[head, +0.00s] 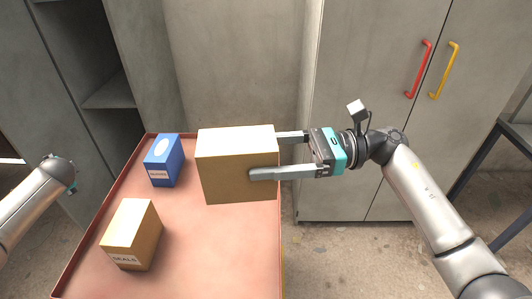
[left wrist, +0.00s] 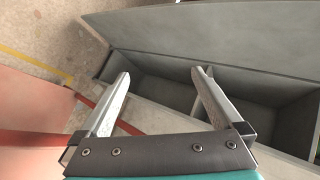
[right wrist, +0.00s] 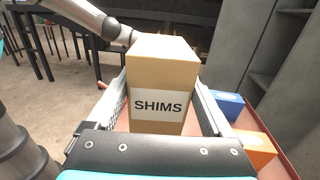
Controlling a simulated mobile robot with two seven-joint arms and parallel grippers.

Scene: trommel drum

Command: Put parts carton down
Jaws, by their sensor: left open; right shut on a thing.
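The parts carton (head: 225,170) is a tan box in the head view. In the right wrist view its white label reads SHIMS (right wrist: 160,107). My right gripper (head: 264,155) is shut on it, one finger along each side, and the carton looks level. It appears over the right back part of the red-rimmed table (head: 215,255); its underside is hidden, so I cannot tell how high it is. My left gripper is open and empty in the left wrist view (left wrist: 163,85), away from the carton, beside the table's edge. Only part of it shows at the head view's left.
A blue box (head: 160,172) stands at the table's back left, and a tan box labelled SEALS (head: 125,237) at its front left. The table's front right is clear. Grey cabinets with a red handle (head: 418,68) and a yellow handle (head: 446,70) stand behind.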

